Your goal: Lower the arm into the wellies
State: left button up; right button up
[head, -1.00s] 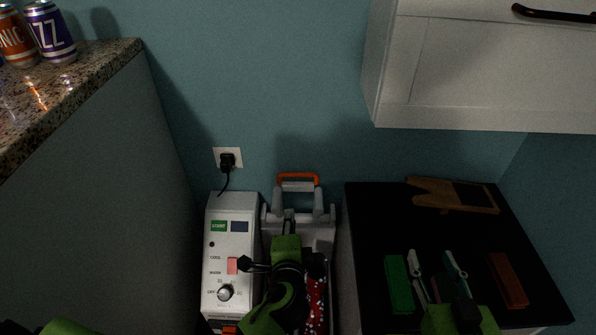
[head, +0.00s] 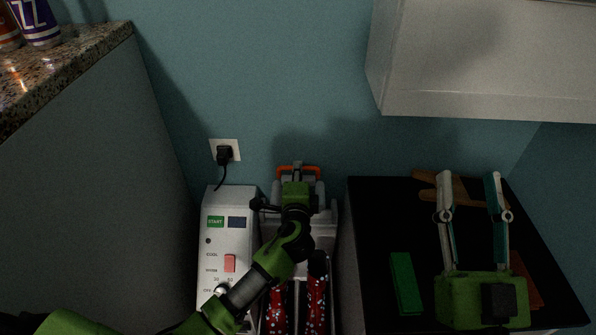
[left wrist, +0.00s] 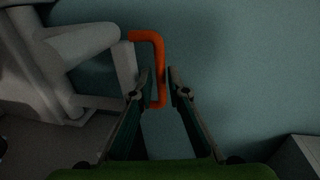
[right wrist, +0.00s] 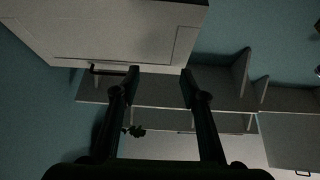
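A pair of red wellies with white dots (head: 316,302) stands in the grey-and-white boot machine, partly hidden by my left arm. The machine's arm has an orange handle (head: 318,171), raised at the back near the wall. My left gripper (head: 297,165) is at this handle. In the left wrist view the orange handle (left wrist: 159,60) shows between the fingertips, with a gap on the right side; contact with the left finger cannot be told. My right gripper (head: 468,180) is open and empty, raised above the black countertop.
The machine's control panel (head: 229,235) has a START label, a red switch and a knob. A black countertop (head: 375,220) at right holds a green block (head: 406,283) and a wooden board (head: 425,176). A white wall cabinet (head: 480,70) hangs above. A granite counter (head: 90,55) is at left.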

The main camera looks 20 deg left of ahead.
pick_arm(q)
jog(key=shift+b+x, duration=0.3)
jog(key=shift+x, duration=1)
pick_arm(e)
jog(key=shift+s+d+r+t+y, duration=0.1)
jog(key=shift+s+r+t+y, duration=0.05)
jog(key=shift+s+r+t, duration=0.65)
jog(key=shift+s+d+r+t+y, duration=0.15)
jog(key=shift+s+r+t, duration=0.35)
jog(key=shift+r, duration=0.5)
pick_arm(q)
jog(key=shift+c, duration=0.4)
pick_arm(e)
jog(key=shift+s+a, duration=0.1)
pick_arm(q)
grip_shut()
